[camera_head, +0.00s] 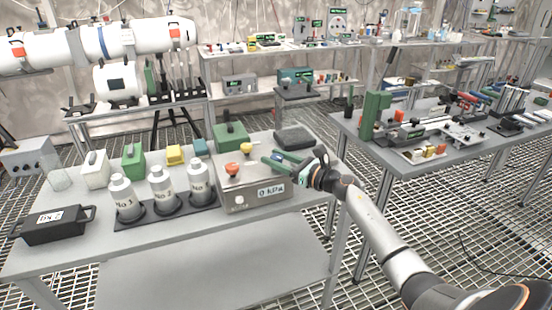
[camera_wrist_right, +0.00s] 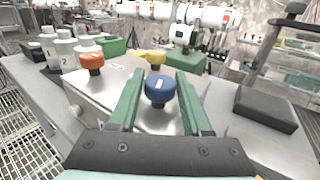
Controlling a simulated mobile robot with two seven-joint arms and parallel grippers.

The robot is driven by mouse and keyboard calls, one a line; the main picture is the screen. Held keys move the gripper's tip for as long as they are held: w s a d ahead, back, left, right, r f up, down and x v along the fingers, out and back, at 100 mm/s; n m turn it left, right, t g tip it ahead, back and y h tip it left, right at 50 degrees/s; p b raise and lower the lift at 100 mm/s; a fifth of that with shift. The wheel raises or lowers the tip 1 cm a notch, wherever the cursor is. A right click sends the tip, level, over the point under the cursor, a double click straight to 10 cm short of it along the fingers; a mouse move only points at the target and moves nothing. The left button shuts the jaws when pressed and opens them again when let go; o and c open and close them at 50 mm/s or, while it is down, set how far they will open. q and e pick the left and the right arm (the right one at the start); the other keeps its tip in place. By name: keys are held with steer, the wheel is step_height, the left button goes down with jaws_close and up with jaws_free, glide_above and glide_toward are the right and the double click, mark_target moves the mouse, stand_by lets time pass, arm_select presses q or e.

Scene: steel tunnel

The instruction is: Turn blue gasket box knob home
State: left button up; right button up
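The steel gasket box (camera_head: 253,192) stands on the front table with a "0 kPa" display on its front. Its blue knob (camera_wrist_right: 160,88) has a white mark on top and shows in the right wrist view. An orange knob (camera_head: 232,170) and a yellow knob (camera_head: 246,148) are also on the box's top. My right gripper (camera_head: 272,158) reaches over the box's right side. Its green fingers are apart, one on each side of the blue knob; I cannot tell whether they touch it. In the head view the blue knob is hidden by the gripper. My left gripper is not in view.
Several white bottles (camera_head: 161,186) stand on a dark tray left of the box. A green weight-like block (camera_head: 230,137) and a dark pad (camera_head: 294,138) lie behind it. A black case (camera_head: 55,226) sits at the table's left. Another table (camera_head: 410,158) stands to the right.

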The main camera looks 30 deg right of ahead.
jaws_close()
